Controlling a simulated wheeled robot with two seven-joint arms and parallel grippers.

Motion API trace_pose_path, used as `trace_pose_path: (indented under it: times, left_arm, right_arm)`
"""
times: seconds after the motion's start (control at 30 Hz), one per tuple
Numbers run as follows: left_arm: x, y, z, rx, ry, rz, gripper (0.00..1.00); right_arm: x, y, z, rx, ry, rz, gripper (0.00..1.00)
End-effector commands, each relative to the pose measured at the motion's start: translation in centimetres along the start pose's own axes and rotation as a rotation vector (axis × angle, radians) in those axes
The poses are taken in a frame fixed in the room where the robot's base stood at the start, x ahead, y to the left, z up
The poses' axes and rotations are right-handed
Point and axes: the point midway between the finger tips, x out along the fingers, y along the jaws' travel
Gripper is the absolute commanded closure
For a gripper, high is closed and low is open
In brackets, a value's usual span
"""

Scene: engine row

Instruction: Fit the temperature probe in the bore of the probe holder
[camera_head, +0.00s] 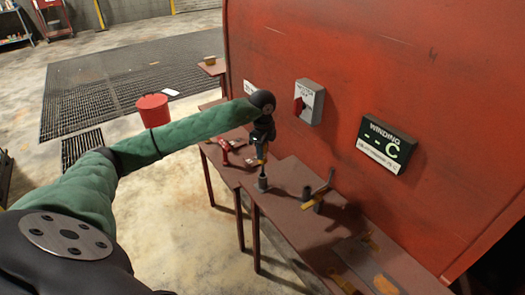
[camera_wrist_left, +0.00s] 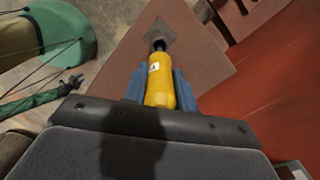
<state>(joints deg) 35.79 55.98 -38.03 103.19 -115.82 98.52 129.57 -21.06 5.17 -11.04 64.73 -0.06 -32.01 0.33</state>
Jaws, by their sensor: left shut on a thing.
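The temperature probe has a yellow body (camera_wrist_left: 160,86) with a dark tip in the left wrist view. My left gripper (camera_head: 262,150) is shut on it and points it down; its blue fingers flank the yellow body in the left wrist view (camera_wrist_left: 159,88). A small dark upright cylinder (camera_head: 262,184), which looks like the probe holder, stands on the brown table directly below. The probe's lower end appears at or just above its top; I cannot tell whether it is in the bore. In the wrist view the probe hides much of that spot. My right gripper is not in view.
A dark piece with a yellow lever (camera_head: 318,194) stands to the right on the table (camera_head: 290,222). A red tool (camera_head: 232,150) lies behind on the left. The red cabinet wall (camera_head: 350,65) rises close behind, with a switch box (camera_head: 309,102) and a display (camera_head: 387,144).

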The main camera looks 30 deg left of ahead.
Motion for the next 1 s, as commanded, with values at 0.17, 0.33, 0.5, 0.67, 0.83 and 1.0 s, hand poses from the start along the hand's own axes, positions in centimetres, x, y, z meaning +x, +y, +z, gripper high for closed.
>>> trace_pose_path:
  times: [0.17,0.33,0.5,0.67,0.83,1.0]
  left_arm:
    - [0.1,0.0,0.0,0.0,0.0,0.0,1.0]
    - [0.5,0.0,0.0,0.0,0.0,0.0,1.0]
    - [0.8,0.0,0.0,0.0,0.0,0.0,1.0]
    - [1.2,0.0,0.0,0.0,0.0,0.0,1.0]
    - [1.5,0.0,0.0,0.0,0.0,0.0,1.0]
    - [1.8,0.0,0.0,0.0,0.0,0.0,1.0]
  right_arm:
    - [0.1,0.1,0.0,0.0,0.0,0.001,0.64]
    - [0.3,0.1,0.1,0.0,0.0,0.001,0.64]
    - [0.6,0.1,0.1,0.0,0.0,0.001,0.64]
    - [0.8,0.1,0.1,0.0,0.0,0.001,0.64]
    - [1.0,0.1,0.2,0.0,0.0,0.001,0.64]
    - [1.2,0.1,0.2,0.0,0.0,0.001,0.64]
